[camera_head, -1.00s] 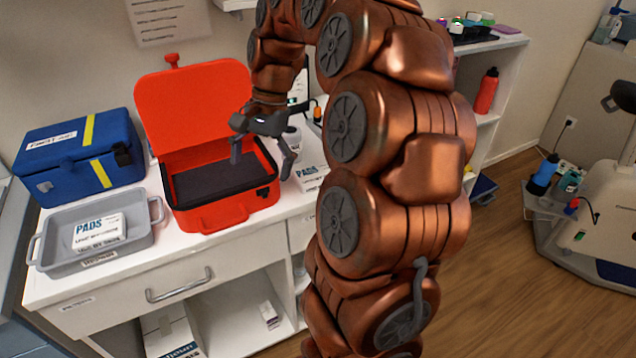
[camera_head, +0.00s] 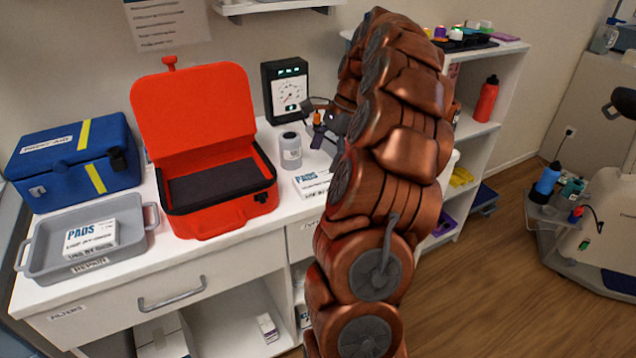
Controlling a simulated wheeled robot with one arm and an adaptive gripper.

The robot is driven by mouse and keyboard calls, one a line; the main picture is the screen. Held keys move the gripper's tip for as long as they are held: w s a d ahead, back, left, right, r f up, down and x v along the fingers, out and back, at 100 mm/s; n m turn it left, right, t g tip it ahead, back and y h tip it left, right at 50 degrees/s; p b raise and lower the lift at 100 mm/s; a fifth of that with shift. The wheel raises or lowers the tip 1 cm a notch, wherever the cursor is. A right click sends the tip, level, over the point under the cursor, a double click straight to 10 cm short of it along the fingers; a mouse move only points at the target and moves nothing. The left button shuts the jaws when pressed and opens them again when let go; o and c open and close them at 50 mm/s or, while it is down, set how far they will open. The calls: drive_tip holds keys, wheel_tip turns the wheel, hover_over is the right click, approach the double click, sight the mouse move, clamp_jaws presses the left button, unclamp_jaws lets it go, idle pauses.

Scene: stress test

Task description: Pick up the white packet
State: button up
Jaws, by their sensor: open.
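A white packet marked PADS (camera_head: 312,183) lies on the counter to the right of the red case, partly hidden by my arm. Another white packet marked PADS (camera_head: 90,238) lies in the grey tray (camera_head: 52,268) at the left. My gripper (camera_head: 327,135) is open, above and behind the counter packet and apart from it. My arm hides part of the gripper, and I see nothing held in it.
The open red case (camera_head: 215,222) has a dark, empty-looking inside. A grey-white jar (camera_head: 290,152) stands between the case and my gripper. A gauge box (camera_head: 287,90) stands behind. A blue box (camera_head: 75,165) is at the left. A red bottle (camera_head: 486,100) stands on the right shelf.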

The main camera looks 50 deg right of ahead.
sight(317, 180)
drive_tip(key=shift+s+p+x, duration=0.15)
drive_tip(key=shift+p+x, duration=0.05)
drive_tip(key=shift+x, duration=1.25)
drive_tip(key=shift+s+p+x, duration=0.15)
drive_tip(key=shift+p+x, duration=0.05)
drive_tip(key=shift+x, duration=1.25)
drive_tip(key=shift+d+f, duration=0.1)
drive_tip(key=shift+d, duration=0.05)
drive_tip(key=shift+c, duration=0.2)
drive_tip(key=c, duration=1.3)
drive_tip(key=shift+o, duration=0.2)
